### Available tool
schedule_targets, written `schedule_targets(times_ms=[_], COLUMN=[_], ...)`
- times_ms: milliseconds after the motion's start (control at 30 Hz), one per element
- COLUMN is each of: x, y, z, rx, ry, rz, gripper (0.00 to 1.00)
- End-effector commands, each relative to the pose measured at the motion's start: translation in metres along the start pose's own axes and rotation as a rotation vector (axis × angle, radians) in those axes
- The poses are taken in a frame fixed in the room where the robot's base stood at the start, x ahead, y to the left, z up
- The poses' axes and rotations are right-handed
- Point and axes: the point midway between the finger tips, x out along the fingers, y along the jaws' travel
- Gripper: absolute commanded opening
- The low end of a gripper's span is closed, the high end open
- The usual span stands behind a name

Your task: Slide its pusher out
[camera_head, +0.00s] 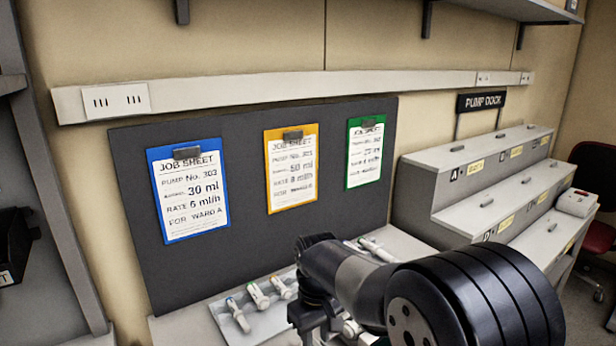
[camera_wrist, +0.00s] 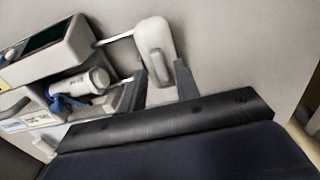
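The pump (camera_wrist: 45,50) shows at the left of the wrist view, with a dark screen on its upper part. A pale syringe (camera_wrist: 88,83) with a blue clip lies in its lower part. The pusher (camera_wrist: 157,50) is a whitish block with a raised grip, standing off the pump's right side on a thin metal rod (camera_wrist: 115,39). My gripper (camera_wrist: 164,80) is open, one dark finger on each side of the pusher's lower end, with small gaps showing. In the head view my arm hides the pump and the fingertips.
In the head view a tray (camera_head: 216,307) with several syringes lies below a dark board (camera_head: 240,240) with three job sheets. The stepped pump dock (camera_head: 470,185) stands at the right, with a white device (camera_head: 576,203) at its end. A red chair (camera_head: 594,165) is beyond.

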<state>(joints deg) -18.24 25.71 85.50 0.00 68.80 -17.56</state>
Motion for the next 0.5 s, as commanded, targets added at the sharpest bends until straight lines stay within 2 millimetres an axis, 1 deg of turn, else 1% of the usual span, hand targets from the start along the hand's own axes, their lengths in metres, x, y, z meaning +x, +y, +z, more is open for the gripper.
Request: schedule_targets(times_ms=[167, 500], x=[0.001, 0.011], y=[0.000, 0.000], z=[0.000, 0.000], rx=[0.000, 0.000], ry=[0.000, 0.000], rz=[0.000, 0.000], gripper=[0.31, 0.31])
